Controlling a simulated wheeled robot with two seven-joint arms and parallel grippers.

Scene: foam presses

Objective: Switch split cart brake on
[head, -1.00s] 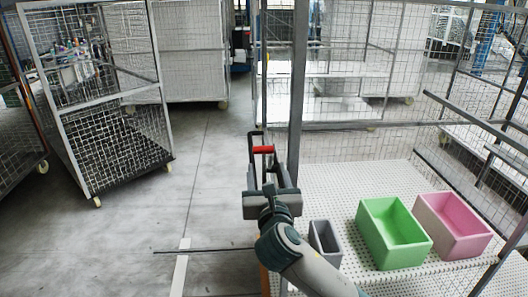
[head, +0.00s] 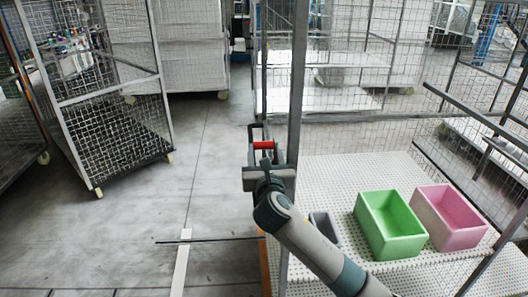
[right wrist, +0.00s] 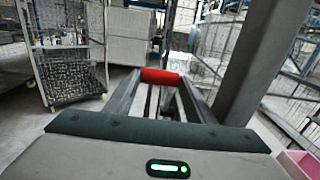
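A red brake grip (head: 263,145) shows at the corner of the split cart, beside its grey upright post (head: 298,80). A dark frame rises just behind the grip. My right gripper (head: 264,152) is at the grip, its two fingers apart. In the right wrist view the red grip (right wrist: 160,76) lies crosswise at the far ends of my right gripper's fingers (right wrist: 160,90). I cannot tell whether the fingers touch it. The lower part of the brake is hidden by my gripper. My left gripper is not in view.
The cart's perforated white deck (head: 330,180) carries a green bin (head: 390,225), a pink bin (head: 450,217) and a grey bin (head: 324,228) partly behind my arm. A mesh cart (head: 110,120) stands at left. Grey floor (head: 200,170) is clear between.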

